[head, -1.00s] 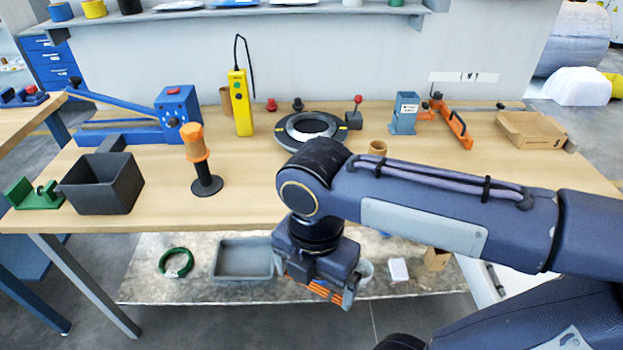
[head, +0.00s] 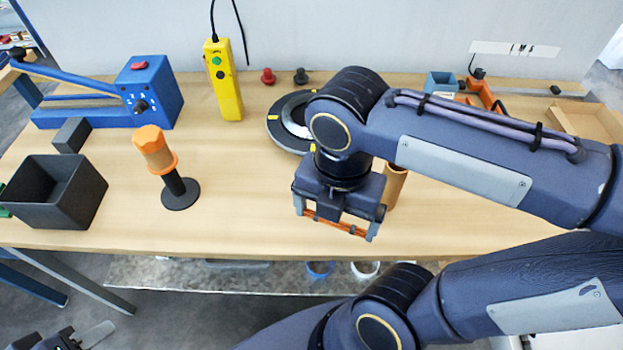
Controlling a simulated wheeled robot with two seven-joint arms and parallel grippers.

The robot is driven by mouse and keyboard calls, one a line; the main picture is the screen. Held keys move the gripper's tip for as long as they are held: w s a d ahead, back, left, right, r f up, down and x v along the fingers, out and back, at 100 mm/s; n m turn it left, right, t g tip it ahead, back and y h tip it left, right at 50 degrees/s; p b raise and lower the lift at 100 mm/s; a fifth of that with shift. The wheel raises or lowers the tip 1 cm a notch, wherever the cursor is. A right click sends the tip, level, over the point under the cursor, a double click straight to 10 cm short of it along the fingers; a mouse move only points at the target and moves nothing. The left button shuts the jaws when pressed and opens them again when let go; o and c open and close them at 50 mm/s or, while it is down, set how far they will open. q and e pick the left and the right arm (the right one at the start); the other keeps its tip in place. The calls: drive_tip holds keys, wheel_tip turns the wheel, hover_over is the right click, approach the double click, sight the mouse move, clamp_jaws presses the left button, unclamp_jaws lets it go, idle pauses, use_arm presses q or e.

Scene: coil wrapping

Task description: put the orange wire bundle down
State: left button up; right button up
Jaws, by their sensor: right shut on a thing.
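My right gripper (head: 338,228) points down with its fingers shut on the orange wire bundle (head: 333,221). The bundle shows as a thin orange strip between the fingertips; the rest is hidden by the gripper. Both appear over the front part of the wooden table (head: 250,215), near its front edge; I cannot tell the height above it. Part of my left gripper (head: 78,341) shows at the bottom left corner, below and in front of the table. It is cut off by the frame, and its opening is not clear.
A round black-and-grey turntable (head: 280,125) is partly behind my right arm, with a cardboard tube (head: 395,186) nearby. An orange-topped post (head: 155,150), black bin (head: 55,195), blue press (head: 150,92) and yellow remote (head: 223,85) stand left. The front middle table is clear.

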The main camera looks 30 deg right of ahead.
drive_tip(key=w+f, duration=0.3)
drive_tip(key=w, duration=0.1)
drive_tip(key=w+d+f, duration=0.1)
drive_tip(key=w+f, duration=0.2)
drive_tip(key=w, duration=0.1)
drive_tip(key=w+d+f, duration=0.1)
drive_tip(key=w+f, duration=0.2)
drive_tip(key=w, duration=0.1)
drive_tip(key=shift+w+d, duration=0.25)
drive_tip(key=shift+w, duration=0.15)
drive_tip(key=shift+w+f+b, duration=0.2)
drive_tip(key=shift+f+b, duration=0.1)
drive_tip(key=shift+w+f, duration=0.1)
drive_tip(key=shift+f, duration=1.55)
